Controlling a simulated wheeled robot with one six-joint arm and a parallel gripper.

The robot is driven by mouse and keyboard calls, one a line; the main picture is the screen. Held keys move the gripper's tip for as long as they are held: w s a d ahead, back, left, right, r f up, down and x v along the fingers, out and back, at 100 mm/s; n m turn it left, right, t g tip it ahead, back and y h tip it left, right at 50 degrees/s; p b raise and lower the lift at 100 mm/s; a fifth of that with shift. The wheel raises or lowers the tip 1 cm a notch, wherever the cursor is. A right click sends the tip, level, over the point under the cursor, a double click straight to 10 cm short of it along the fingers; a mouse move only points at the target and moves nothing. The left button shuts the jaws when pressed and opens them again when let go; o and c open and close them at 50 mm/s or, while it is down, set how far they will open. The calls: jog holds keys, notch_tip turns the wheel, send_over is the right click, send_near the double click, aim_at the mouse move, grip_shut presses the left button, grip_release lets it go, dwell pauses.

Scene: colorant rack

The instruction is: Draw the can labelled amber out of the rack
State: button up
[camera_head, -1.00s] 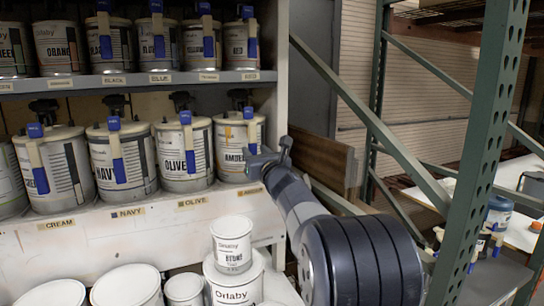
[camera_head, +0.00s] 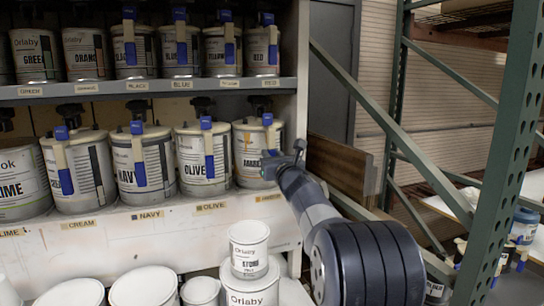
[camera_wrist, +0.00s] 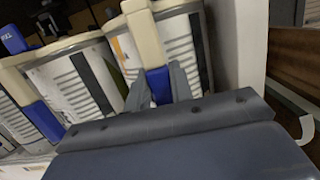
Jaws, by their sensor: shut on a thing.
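The amber can (camera_head: 246,160) stands upright at the right end of the middle shelf, above an orange-marked shelf label. It is white with a grey rim and a cream handle strap with blue parts down its front. My gripper (camera_head: 284,158) is at the can's front right. In the wrist view my gripper (camera_wrist: 160,86) is shut on the blue lower end of the handle, with the can (camera_wrist: 184,48) right behind it. The can's lower part is hidden there by my gripper's body.
The olive can (camera_head: 190,165) stands close on the left, with the navy can (camera_head: 130,172) and cream can beyond. A rack side post (camera_head: 293,110) is just right of the amber can. Below, a small can (camera_head: 249,262) sits stacked on a larger one. A green upright (camera_head: 510,150) stands right.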

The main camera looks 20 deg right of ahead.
grip_shut()
jog(key=shift+r, duration=0.35)
